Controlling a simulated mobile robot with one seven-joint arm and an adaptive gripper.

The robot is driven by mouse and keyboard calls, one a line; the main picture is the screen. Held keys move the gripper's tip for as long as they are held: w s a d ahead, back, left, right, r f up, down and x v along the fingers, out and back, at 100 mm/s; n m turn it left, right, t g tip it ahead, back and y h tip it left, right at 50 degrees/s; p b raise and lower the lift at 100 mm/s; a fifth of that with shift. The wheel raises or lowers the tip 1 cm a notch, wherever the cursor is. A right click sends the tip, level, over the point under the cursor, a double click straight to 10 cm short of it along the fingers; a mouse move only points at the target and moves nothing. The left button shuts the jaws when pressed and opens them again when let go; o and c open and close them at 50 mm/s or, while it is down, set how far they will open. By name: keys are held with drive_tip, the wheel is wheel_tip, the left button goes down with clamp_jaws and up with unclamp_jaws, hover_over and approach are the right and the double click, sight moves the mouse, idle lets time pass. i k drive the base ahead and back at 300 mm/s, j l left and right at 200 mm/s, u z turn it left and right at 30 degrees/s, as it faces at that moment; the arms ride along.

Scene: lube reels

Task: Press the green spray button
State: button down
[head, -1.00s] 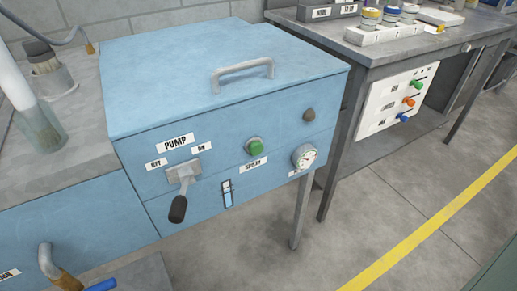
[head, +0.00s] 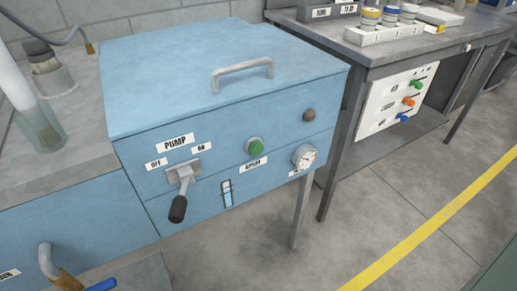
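The green spray button (head: 255,147) is round and set in a grey collar on the front of the blue pump box (head: 230,100). A small white label (head: 253,163) sits just below it. The pump lever (head: 180,190) is left of the button, between the OFF and ON labels; its black handle hangs down. A round gauge (head: 304,157) is to the right of the button. My gripper is not in view, and nothing covers the button.
A metal handle (head: 242,76) stands up from the lid of the box. A glass jar with a brush (head: 42,130) is at left. A grey bench (head: 400,58) with a white rack (head: 384,34) stands at right. The floor in front is clear.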

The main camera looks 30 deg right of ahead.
sight(256, 148)
drive_tip(key=z, duration=1.75)
drive_tip(key=k+j, duration=0.15)
drive_tip(key=k, duration=0.2)
drive_tip(key=k+j, duration=0.1)
drive_tip(key=k, duration=0.2)
